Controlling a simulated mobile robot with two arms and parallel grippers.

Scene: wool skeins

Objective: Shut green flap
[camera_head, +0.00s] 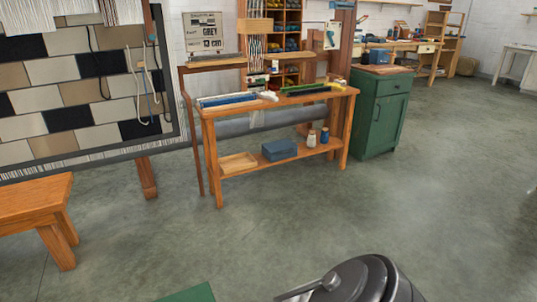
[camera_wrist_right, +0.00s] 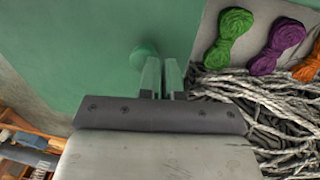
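A flat green panel with a round knob (camera_wrist_right: 145,57), which looks like the green flap (camera_wrist_right: 75,45), fills the upper left of the right wrist view. Its right edge borders an open space holding wool. My right gripper (camera_wrist_right: 163,62) is close to this edge, with its fingertips just right of the knob. Its two fingers are close together and I see nothing held between them; contact with the panel cannot be told. In the head view a green corner (camera_head: 190,294) shows at the bottom edge; the rest is cut off. My left gripper is not in view.
Green (camera_wrist_right: 232,30), purple (camera_wrist_right: 275,45) and orange (camera_wrist_right: 308,65) skeins lie beside the panel, above tangled grey yarn (camera_wrist_right: 265,110). In the head view, a wooden bench (camera_head: 215,118), a green cabinet (camera_head: 382,112) and a stool (camera_head: 38,195) stand ahead. The floor between is clear.

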